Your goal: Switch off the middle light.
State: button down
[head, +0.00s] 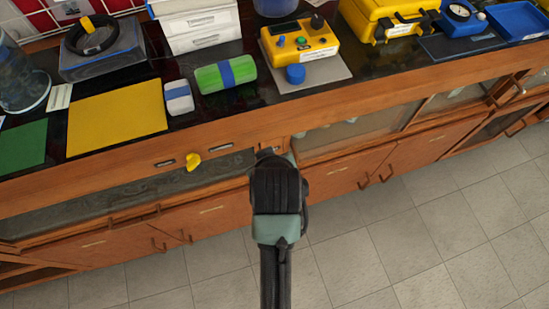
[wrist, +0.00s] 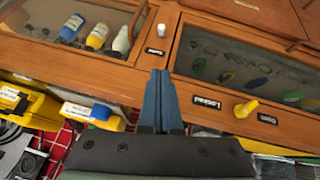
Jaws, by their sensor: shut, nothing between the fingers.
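A yellow knob (head: 193,160) sits on the wooden front rail of the bench, between two small dark labels, left of my arm in the head view. It also shows in the wrist view (wrist: 246,109), right of my fingers. A small white knob (wrist: 161,30) with a dark label (wrist: 154,51) is on the wood beyond my fingertips in the wrist view. The label text is too small to tell which one belongs to the middle light. My gripper (wrist: 161,73) is shut and empty, its blue fingers pointing at the front rail between the knobs. In the head view its fingertips are hidden.
On the bench top stand a green cylinder (head: 226,75), a yellow control box (head: 301,41), a yellow mat (head: 117,116) and a yellow case (head: 388,18). Below the rail are glass-fronted compartments and handled cupboard doors. The tiled floor (head: 420,240) in front is clear.

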jog(key=s+f+b+x, duration=0.1)
jog(key=s+b+x, duration=0.1)
jog(key=x, duration=1)
jog(key=shift+d+f, duration=0.55)
jog(key=shift+f, duration=0.05)
jog(key=shift+f, duration=0.1)
jog(key=shift+f+t+b, duration=0.1)
jog(key=shift+t+b, duration=0.2)
jog(key=shift+b, duration=0.05)
